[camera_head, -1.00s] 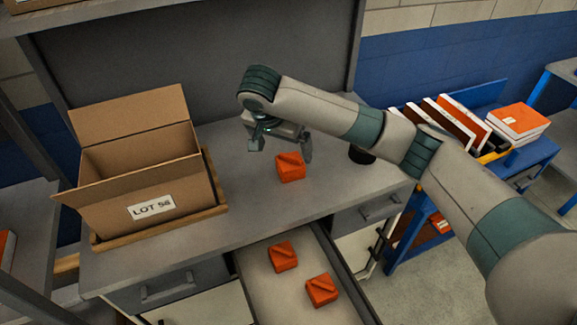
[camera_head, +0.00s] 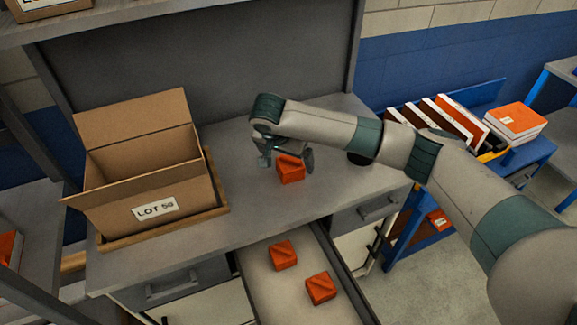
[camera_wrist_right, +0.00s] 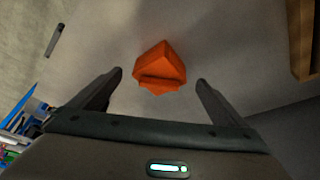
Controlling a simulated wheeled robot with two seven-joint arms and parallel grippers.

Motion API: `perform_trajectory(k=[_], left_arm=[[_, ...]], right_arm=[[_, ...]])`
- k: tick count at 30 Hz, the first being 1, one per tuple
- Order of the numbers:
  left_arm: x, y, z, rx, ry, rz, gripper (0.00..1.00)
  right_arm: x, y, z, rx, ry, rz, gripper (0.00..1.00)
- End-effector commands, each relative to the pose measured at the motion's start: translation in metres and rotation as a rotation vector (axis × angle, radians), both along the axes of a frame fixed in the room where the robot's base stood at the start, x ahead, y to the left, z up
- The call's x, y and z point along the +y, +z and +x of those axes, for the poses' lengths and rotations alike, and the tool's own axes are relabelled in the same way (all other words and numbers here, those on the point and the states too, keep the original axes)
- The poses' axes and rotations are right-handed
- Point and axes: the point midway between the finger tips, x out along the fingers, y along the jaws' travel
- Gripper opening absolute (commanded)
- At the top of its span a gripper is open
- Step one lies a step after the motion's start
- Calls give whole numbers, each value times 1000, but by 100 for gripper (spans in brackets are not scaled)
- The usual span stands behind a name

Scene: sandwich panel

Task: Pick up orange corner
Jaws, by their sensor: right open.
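An orange corner (camera_head: 291,171) sits on the grey desk top. My right gripper (camera_head: 286,164) is above and just behind it, open, with its fingers on either side of the block's upper part in the head view. In the right wrist view the orange corner (camera_wrist_right: 160,68) lies ahead of the open fingertips (camera_wrist_right: 159,78), roughly centred between them, with nothing held. Two more orange corners lie in the open drawer, one at the left (camera_head: 283,255) and one nearer (camera_head: 320,288). My left gripper is not in view.
An open cardboard box (camera_head: 150,207) labelled LOT 56 stands in a wooden tray (camera_head: 216,206) on the desk's left. A dark round object (camera_head: 360,157) is partly behind my arm. The open drawer (camera_head: 255,285) juts out below the desk. A blue cart (camera_head: 535,158) with binders stands right.

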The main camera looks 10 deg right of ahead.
Motion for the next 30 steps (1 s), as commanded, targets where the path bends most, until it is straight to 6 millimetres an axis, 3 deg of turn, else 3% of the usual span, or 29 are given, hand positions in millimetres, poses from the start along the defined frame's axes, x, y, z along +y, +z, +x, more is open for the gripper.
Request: perform_trajectory(k=[2,9,23,28,30], left_arm=[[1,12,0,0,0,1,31],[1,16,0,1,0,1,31],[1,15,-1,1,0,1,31],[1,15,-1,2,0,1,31],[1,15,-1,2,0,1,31]], right_arm=[[-4,-4,4,1,-2,-4,96],[-7,-27,10,0,1,0,96],[-8,-28,11,0,1,0,96],[-8,-28,11,0,0,0,58],[-8,-28,11,0,0,0,54]])
